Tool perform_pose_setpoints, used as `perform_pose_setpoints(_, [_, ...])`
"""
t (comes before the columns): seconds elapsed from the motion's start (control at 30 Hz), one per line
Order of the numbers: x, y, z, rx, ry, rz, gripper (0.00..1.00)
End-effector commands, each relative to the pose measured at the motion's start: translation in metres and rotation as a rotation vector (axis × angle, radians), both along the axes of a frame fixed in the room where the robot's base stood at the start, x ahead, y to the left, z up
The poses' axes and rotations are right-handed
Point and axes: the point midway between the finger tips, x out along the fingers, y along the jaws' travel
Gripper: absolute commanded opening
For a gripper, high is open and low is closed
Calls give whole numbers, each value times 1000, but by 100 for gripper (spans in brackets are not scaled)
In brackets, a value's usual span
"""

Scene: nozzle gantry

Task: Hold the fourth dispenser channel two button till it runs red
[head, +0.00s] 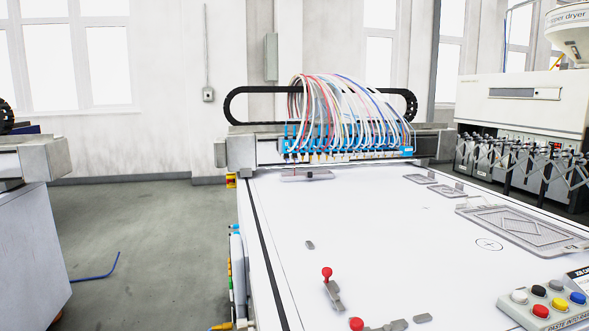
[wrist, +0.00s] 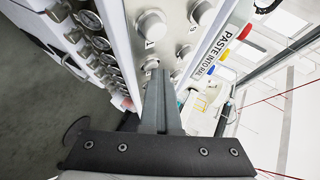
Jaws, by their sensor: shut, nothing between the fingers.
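My gripper (wrist: 158,76) shows only in the wrist view. Its grey fingers are shut together with nothing between them. The tips lie over a pale panel (wrist: 174,42) with several round knobs or buttons. A large round grey button (wrist: 151,26) is just above the tips. Another round button (wrist: 202,12) is up and to the right. I cannot tell whether the tips touch the panel. I cannot read which one is channel two of the fourth dispenser. No red flow is visible. In the head view, the dispensing nozzle row (head: 340,153) hangs on the gantry.
In the head view, a button box (head: 552,307) with coloured buttons sits at the table's lower right. Red-knobbed levers (head: 327,273) stand on the white table (head: 390,245). Its middle is mostly clear.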

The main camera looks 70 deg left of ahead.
Motion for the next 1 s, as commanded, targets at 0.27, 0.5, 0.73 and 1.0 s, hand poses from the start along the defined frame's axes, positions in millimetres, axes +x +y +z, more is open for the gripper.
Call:
perform_pose_setpoints(0.27, [0, -3, 6, -2, 2, 0, 0])
perform_pose_setpoints(0.5, [-1, -10, 16, -1, 1, 0, 0])
perform_pose_setpoints(0.73, [-1, -11, 15, 0, 0, 0, 0])
perform_pose_setpoints(1.0, [-1, -16, 26, 1, 0, -1, 0])
